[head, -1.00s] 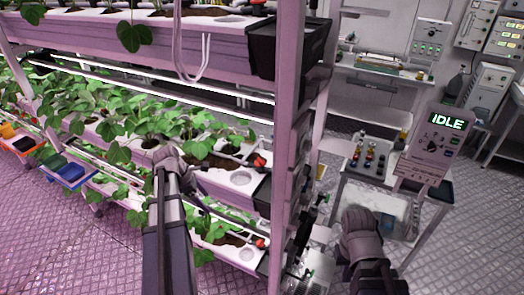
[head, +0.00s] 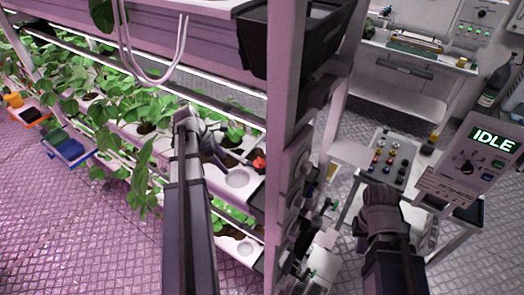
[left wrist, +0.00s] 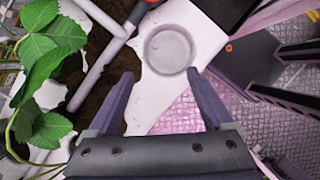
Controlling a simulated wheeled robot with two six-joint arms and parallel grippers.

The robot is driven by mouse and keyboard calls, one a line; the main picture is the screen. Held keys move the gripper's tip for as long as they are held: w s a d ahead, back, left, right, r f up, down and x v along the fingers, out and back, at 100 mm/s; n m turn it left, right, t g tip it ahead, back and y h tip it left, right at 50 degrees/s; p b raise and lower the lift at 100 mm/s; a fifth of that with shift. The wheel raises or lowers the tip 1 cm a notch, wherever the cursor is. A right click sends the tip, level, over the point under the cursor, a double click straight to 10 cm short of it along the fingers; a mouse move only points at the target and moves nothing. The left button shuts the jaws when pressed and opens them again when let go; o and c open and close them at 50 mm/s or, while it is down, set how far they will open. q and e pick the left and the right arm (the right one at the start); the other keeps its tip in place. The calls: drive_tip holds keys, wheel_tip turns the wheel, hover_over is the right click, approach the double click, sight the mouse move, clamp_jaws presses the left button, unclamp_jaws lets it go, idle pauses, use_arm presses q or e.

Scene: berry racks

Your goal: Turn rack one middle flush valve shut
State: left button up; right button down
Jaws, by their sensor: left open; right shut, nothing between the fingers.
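A red valve knob (head: 259,162) sits at the right end of the middle planter (head: 222,180) on the near rack, beside a round recess in the white top. My left gripper (head: 222,153) is over this end of the planter, just left of the knob and apart from it. In the left wrist view its fingers (left wrist: 160,73) are spread and empty, with the round recess (left wrist: 168,48) ahead of them. A white pipe crosses the soil there; a sliver of red shows at the top edge. My right gripper (head: 380,200) is shut and empty, right of the rack.
The rack's upright post (head: 288,120) stands right of the knob. A black box (head: 290,40) and looped white tubes hang above. A cart (head: 405,170) with small bottles and a panel reading IDLE (head: 480,150) are at right. Plants crowd the planter's left.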

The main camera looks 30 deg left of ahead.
sight(259, 160)
use_arm(q)
drive_tip(key=shift+w, duration=0.15)
drive_tip(key=shift+w+d, duration=0.25)
drive_tip(key=shift+d, duration=0.15)
drive_tip(key=w+d, duration=0.2)
drive_tip(key=d, duration=0.1)
drive_tip(key=w+d, duration=0.2)
drive_tip(key=w, duration=0.1)
drive_tip(key=w+d, duration=0.2)
drive_tip(key=d, duration=0.1)
drive_tip(key=shift+w+d+f, duration=0.15)
drive_tip(key=shift+d+f, duration=0.05)
drive_tip(key=shift+d, duration=0.1)
drive_tip(key=shift+f+b, duration=0.35)
drive_tip(key=shift+b, duration=0.2)
drive_tip(key=shift+d, duration=0.1)
clamp_jaws()
